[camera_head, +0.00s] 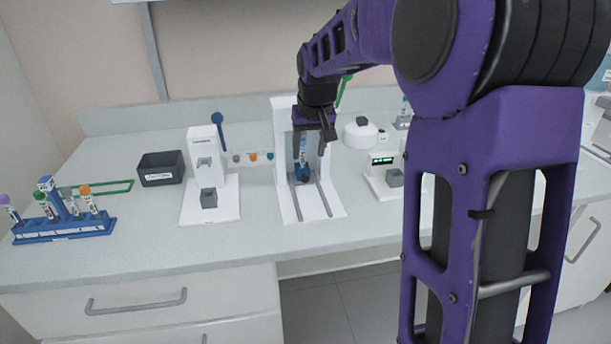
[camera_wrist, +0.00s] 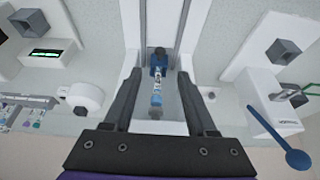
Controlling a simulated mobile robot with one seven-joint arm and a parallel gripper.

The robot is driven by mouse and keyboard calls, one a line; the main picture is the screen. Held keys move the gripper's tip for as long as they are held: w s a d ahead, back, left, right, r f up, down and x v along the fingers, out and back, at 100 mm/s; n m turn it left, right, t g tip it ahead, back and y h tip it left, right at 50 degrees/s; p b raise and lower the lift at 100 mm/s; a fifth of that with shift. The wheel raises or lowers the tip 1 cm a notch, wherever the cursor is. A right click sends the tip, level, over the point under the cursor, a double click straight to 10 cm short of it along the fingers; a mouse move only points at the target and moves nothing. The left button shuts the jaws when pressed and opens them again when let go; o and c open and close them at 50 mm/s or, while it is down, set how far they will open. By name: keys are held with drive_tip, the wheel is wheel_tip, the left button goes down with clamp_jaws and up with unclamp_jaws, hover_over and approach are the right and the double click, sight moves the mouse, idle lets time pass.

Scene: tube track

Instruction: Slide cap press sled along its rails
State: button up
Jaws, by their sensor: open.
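The cap press (camera_head: 288,207) is a white stand with a tall back frame and a base carrying two parallel grey rails (camera_head: 322,197). A small blue sled (camera_head: 303,174) sits between the rails near the back, with a dark knob on it. A labelled tube (camera_head: 303,152) stands in the sled. My gripper (camera_head: 314,130) is above the sled, inside the press frame's opening. In the wrist view, the open fingers (camera_wrist: 159,76) lie on either side of the tube (camera_wrist: 157,85) and sled (camera_wrist: 158,68), with visible gaps and nothing held.
A white device with a grey block (camera_head: 209,198) stands left of the press, with a blue paddle-shaped piece (camera_head: 218,120) behind. A display device (camera_head: 381,182) and round white machine (camera_head: 361,135) stand right. A black bin (camera_head: 161,170) and blue tube rack (camera_head: 62,228) are farther left.

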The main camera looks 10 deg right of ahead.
sight(305, 176)
drive_tip(key=b+x, duration=0.1)
drive_tip(key=x, duration=0.9)
drive_tip(key=shift+w, duration=0.1)
clamp_jaws()
idle(1.1)
